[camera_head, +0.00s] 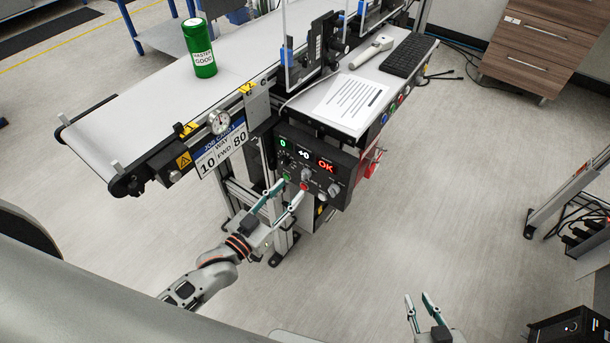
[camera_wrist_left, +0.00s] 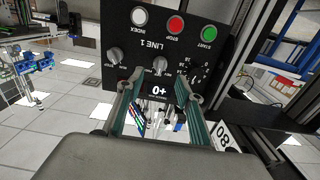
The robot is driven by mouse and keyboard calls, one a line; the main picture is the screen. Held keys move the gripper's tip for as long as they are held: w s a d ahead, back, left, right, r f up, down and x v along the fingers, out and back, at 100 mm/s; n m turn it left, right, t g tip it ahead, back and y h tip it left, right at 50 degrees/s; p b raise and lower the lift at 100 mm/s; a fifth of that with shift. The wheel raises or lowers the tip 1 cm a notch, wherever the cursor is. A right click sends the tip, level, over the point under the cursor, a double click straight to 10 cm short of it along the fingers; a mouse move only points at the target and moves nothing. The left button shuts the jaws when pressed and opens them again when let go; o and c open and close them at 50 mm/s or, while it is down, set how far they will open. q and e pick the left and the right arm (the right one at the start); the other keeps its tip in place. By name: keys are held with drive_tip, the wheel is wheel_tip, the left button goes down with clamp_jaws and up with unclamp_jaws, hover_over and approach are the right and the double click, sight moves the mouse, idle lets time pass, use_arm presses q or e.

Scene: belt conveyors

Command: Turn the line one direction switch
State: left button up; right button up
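The dark control panel (camera_head: 346,169) hangs under the conveyor's front edge; its LINE 1 face (camera_wrist_left: 100,37) appears upside down in the left wrist view. That view shows a middle knob (camera_wrist_left: 160,63), a left knob (camera_wrist_left: 114,55) and a right dial (camera_wrist_left: 199,75). Their small labels are too small to read, so I cannot tell which is the direction switch. My left gripper (camera_head: 292,190) is open in front of the panel, with the middle knob seen between its fingertips (camera_wrist_left: 158,83); contact is unclear. My right gripper (camera_head: 422,300) is open and empty, low over the floor.
Green start (camera_wrist_left: 209,33), red stop (camera_wrist_left: 175,25) and white index (camera_wrist_left: 139,17) buttons sit close to the knobs. A green can (camera_head: 199,50) stands on the belt (camera_head: 150,100). A sign (camera_head: 220,150) hangs left of the panel. The floor between my grippers is clear.

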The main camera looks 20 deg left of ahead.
sight(302, 177)
use_arm(q)
drive_tip(key=x, duration=0.6)
drive_tip(key=shift+w, duration=0.25)
clamp_jaws()
